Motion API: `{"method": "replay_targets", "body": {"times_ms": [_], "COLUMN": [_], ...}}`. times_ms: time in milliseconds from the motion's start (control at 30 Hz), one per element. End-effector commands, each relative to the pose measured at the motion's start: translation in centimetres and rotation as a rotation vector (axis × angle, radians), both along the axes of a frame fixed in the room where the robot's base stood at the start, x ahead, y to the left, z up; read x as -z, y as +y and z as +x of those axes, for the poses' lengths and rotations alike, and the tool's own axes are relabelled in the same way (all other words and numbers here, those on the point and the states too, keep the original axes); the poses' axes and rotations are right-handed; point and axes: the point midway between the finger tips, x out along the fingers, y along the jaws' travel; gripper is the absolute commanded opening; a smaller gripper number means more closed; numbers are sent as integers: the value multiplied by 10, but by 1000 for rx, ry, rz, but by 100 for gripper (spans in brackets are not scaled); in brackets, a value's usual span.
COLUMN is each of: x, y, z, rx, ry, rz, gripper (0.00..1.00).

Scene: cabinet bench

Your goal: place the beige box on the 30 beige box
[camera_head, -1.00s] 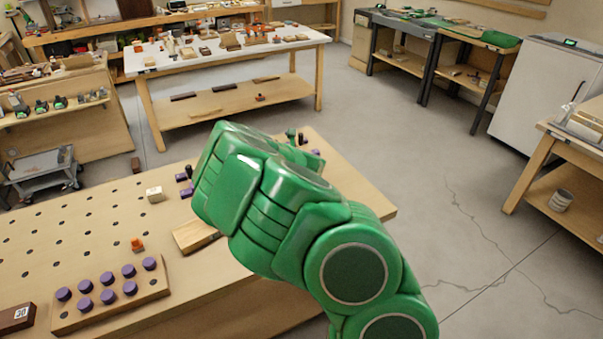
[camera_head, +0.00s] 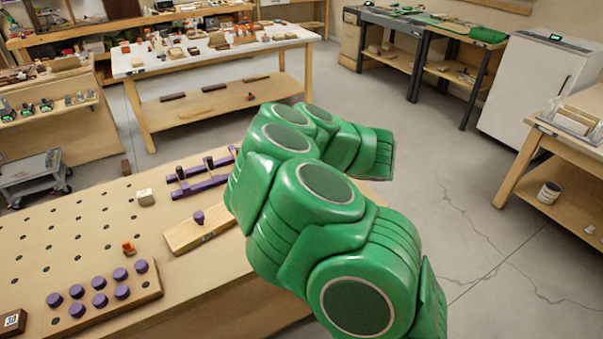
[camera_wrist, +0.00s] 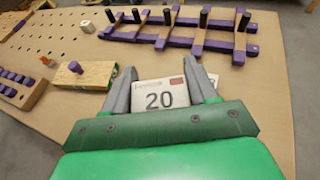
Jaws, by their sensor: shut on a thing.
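My gripper (camera_wrist: 158,72) shows in the wrist view, its two grey fingers shut on a pale beige box (camera_wrist: 160,95) marked "20" with a small red patch. The box is upright between the fingers, above or at the bench top; I cannot tell if it touches. A pale edge with a dark mark (camera_wrist: 213,79) shows just right of the right finger, mostly hidden; I cannot read it. In the head view my green arm hides the gripper and the held box. A dark brown block with a white "30" label (camera_head: 12,321) sits at the bench's lower left.
Purple racks with black pegs (camera_wrist: 180,36) lie beyond the gripper. A wooden block with a purple knob (camera_head: 200,229), a board of purple knobs (camera_head: 104,300), a small orange piece (camera_head: 128,247) and a pale cube (camera_head: 146,197) sit on the perforated bench.

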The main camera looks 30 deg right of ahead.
Motion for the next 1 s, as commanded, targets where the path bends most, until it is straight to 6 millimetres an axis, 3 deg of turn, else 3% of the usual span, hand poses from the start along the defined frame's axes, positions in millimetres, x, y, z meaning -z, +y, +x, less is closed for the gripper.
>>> {"method": "replay_targets", "body": {"times_ms": [700,1000], "x": [37,60], "y": [-30,-39], "z": [77,98], "rx": [-3,-2], "ry": [-3,-2], "rz": [4,3], "gripper": [25,25]}}
